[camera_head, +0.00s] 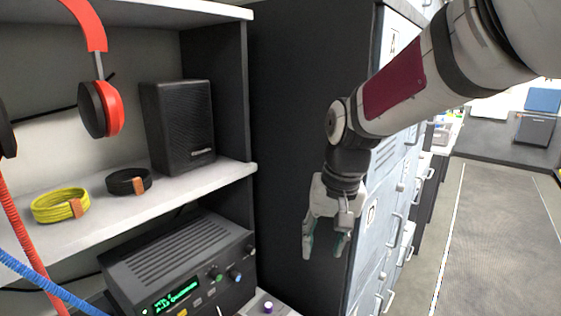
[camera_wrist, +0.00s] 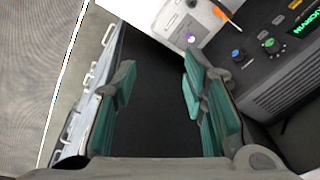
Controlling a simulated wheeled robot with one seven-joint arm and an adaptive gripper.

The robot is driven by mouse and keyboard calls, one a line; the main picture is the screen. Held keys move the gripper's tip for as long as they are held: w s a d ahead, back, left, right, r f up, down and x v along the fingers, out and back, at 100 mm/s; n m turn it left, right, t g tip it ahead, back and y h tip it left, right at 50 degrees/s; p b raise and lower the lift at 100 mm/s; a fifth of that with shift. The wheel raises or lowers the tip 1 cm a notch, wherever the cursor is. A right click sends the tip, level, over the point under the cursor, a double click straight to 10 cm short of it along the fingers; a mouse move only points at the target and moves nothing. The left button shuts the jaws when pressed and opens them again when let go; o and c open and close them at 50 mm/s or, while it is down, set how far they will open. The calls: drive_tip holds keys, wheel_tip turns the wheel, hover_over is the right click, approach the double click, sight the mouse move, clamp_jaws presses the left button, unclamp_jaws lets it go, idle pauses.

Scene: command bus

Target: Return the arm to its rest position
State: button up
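My gripper (camera_head: 325,246) hangs at the end of my arm, fingers pointing down, in front of the dark side panel of the locker. In the wrist view my gripper (camera_wrist: 158,95) has its two green-padded fingers well apart, with only the dark panel showing between them. It is open and empty. My arm reaches in from the upper right of the head view, bent downward at the wrist. No contact with the shelf or the locker is clear to see.
A shelf (camera_head: 225,172) at left holds a black speaker (camera_head: 180,125), a yellow band (camera_head: 60,205) and a black band (camera_head: 128,181). Red headphones (camera_head: 100,108) hang above. A radio (camera_head: 180,262) sits below. Lockers (camera_head: 375,220) stand right of my gripper; an open aisle floor (camera_head: 500,235) lies beyond.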

drive_tip(key=s+d+r+t, duration=0.1)
drive_tip(key=s+d, duration=0.2)
drive_tip(key=s, duration=0.4)
drive_tip(key=s+d+r+t+h, duration=0.1)
drive_tip(key=s+d, duration=0.3)
drive_tip(key=s, duration=0.3)
drive_tip(key=s+d+r+t, duration=0.1)
drive_tip(key=s+d+r, duration=0.1)
drive_tip(key=s+d, duration=0.2)
drive_tip(key=s, duration=0.3)
drive_tip(key=shift+d+n, duration=0.15)
drive_tip(key=shift+n, duration=0.15)
drive_tip(key=shift+r, duration=0.15)
